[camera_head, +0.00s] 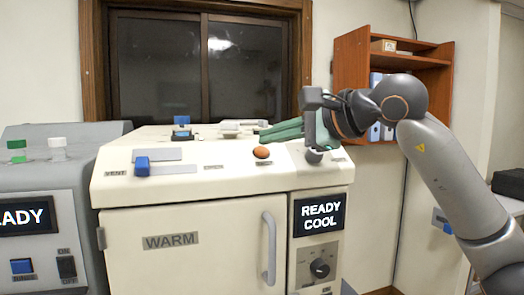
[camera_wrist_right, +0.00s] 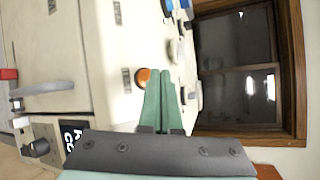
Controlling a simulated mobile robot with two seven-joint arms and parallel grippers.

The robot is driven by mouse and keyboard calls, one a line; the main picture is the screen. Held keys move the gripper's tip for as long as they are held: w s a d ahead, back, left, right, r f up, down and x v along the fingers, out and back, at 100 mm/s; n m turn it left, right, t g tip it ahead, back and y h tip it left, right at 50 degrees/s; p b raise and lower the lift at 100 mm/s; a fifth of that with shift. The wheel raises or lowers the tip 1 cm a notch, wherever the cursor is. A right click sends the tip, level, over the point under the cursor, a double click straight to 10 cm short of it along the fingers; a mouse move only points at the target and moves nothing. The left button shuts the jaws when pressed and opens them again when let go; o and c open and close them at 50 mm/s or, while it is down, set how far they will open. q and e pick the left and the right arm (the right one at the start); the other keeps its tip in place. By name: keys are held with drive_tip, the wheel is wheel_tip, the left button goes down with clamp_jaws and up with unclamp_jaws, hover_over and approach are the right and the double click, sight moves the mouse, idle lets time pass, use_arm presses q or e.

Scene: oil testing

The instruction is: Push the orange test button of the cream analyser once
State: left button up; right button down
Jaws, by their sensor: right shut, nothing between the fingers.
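The cream analyser (camera_head: 230,185) fills the middle of the head view. Its round orange test button (camera_head: 262,152) stands on the sloped top panel, right of the blue slider. The button also shows in the right wrist view (camera_wrist_right: 143,76), just beside my fingertips. My right gripper (camera_head: 264,134) reaches in from the right with its green fingers closed together and empty. The fingertips (camera_wrist_right: 160,72) appear past the button on its window side; I cannot tell their exact height above the panel. The analyser's display (camera_head: 320,214) reads READY COOL. My left gripper is not in view.
A blue slider (camera_head: 142,166) sits at the VENT end of its track. A door handle (camera_head: 269,248) and a dial (camera_head: 320,268) are on the front. A grey machine (camera_head: 35,175) with capped vials stands left. A wooden shelf (camera_head: 440,62) hangs behind my right arm.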

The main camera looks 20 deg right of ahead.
drive_tip(key=shift+f, duration=0.1)
drive_tip(key=shift+w+f, duration=0.25)
drive_tip(key=shift+w+f, duration=0.25)
drive_tip(key=shift+f, duration=0.15)
idle(0.8)
idle(0.4)
drive_tip(key=shift+s+r+p, duration=0.3)
drive_tip(key=shift+s+r, duration=0.2)
drive_tip(key=shift+r, duration=0.25)
drive_tip(key=s+r+p, duration=0.1)
drive_tip(key=r, duration=0.1)
drive_tip(key=s+r+p, duration=0.1)
drive_tip(key=s+r, duration=0.1)
idle(0.3)
